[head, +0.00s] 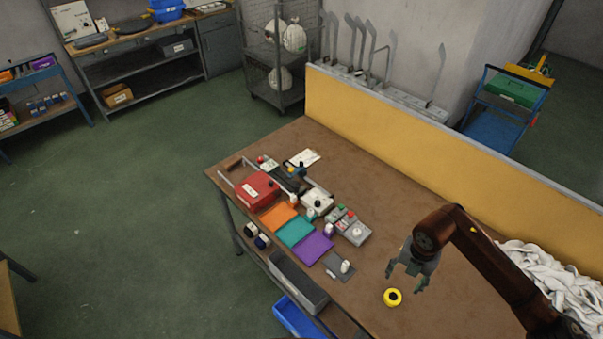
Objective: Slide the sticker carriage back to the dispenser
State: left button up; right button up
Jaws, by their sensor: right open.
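My right gripper (405,281) is open and empty above the right part of the brown table (455,305), fingers pointing down. A yellow ring-shaped roll (387,299) with a dark centre lies just left of and below its fingers, apart from them. Farther left is a group of small devices: a red box (250,193), a cream box with a black knob (317,203) and a grey unit (354,235) with coloured buttons beside it. Which of these is the sticker carriage or the dispenser is too small to tell. My left gripper is out of view.
Orange (278,216), teal (296,232) and purple (313,248) mats line the front edge, with a grey pad (336,268) beside them. A yellow panel (430,140) borders the back. White cloth (548,268) is heaped at right. The tabletop around my gripper is mostly clear.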

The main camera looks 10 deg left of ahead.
aim_at(300, 171)
jog(key=z, duration=3.55)
jog(key=k, duration=2.4)
jog(key=u, duration=1.85)
jog(key=i, duration=0.55)
